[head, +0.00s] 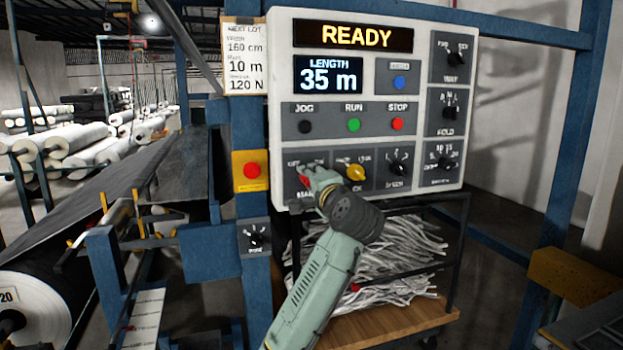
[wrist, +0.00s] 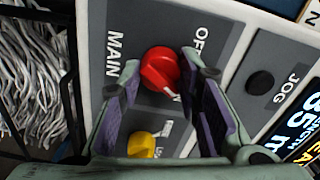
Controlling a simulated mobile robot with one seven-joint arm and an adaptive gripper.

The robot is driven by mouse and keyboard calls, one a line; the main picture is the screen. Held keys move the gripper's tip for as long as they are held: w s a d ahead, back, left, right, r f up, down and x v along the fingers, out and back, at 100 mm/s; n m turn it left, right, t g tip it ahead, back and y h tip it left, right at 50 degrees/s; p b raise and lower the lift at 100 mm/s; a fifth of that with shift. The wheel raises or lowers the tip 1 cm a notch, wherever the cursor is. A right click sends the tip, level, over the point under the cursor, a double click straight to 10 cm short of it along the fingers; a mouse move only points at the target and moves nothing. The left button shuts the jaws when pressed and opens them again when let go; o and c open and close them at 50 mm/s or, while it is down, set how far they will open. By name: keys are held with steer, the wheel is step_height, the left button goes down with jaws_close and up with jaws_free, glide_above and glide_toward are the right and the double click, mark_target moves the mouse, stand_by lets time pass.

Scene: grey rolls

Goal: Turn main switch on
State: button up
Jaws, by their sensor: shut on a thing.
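The red main switch knob (wrist: 160,69) sits on a dark plate marked MAIN and OFF in the wrist view. In the head view the red knob (head: 303,181) shows at the lower left of the control panel (head: 280,60), partly covered by my gripper. My gripper (head: 312,174) reaches up to it from below. In the wrist view its two purple-padded fingers (wrist: 161,76) stand on either side of the knob, shut on it. The fingers hide part of the lettering, and I cannot tell which position the knob points to.
The lit display (head: 357,37) reads READY and the length screen (head: 329,76) reads 35 m. A yellow knob (head: 355,172) is close beside the red one. A red button on a yellow box (head: 252,170) is to the left. Shredded strips (head: 410,250) lie below the panel.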

steer(key=shift+m, duration=1.1)
steer(key=o, duration=1.2)
steer(key=shift+c, duration=0.2)
steer(key=v, duration=1.2)
